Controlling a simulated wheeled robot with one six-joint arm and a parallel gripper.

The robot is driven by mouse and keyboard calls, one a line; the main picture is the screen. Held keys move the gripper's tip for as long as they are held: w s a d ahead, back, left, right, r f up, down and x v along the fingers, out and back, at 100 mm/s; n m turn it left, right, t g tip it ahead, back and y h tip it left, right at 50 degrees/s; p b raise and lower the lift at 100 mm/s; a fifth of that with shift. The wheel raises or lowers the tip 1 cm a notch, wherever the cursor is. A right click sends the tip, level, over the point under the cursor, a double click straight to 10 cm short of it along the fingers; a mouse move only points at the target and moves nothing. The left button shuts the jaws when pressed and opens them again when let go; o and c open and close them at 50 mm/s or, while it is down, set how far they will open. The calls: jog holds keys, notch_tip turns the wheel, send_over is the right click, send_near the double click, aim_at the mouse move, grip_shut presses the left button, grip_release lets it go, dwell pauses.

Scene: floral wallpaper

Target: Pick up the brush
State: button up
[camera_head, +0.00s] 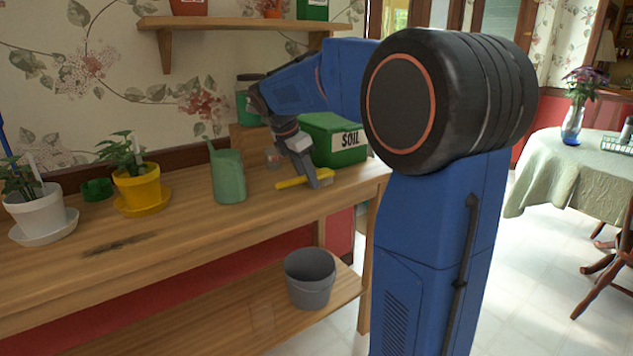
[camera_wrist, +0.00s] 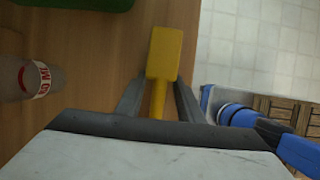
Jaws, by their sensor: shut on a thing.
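The brush has a yellow handle (camera_head: 291,183) and shows near the right end of the wooden bench in the head view. In the wrist view its broad yellow part (camera_wrist: 163,53) points away from me, and its narrower part lies between my two fingers. My gripper (camera_head: 314,181) is shut on the brush from above; it also shows in the wrist view (camera_wrist: 157,92). The brush is at or very close to the bench top; I cannot tell whether it touches. Its bristles are not clear.
A green soil box (camera_head: 335,142) stands just behind my gripper. A green watering can (camera_head: 228,178) stands to the left, with a yellow pot (camera_head: 138,188) and a white pot (camera_head: 42,214) beyond. A small glass jar (camera_wrist: 40,79) is near. A grey bucket (camera_head: 310,280) stands on the lower shelf.

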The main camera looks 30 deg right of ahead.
jog(key=shift+r, duration=0.1)
notch_tip(320, 180, up, 10)
jog(key=shift+f, duration=0.1)
dwell(0.4)
jog(key=o, duration=0.4)
jog(key=shift+c, duration=0.9)
jog(key=shift+s, duration=0.1)
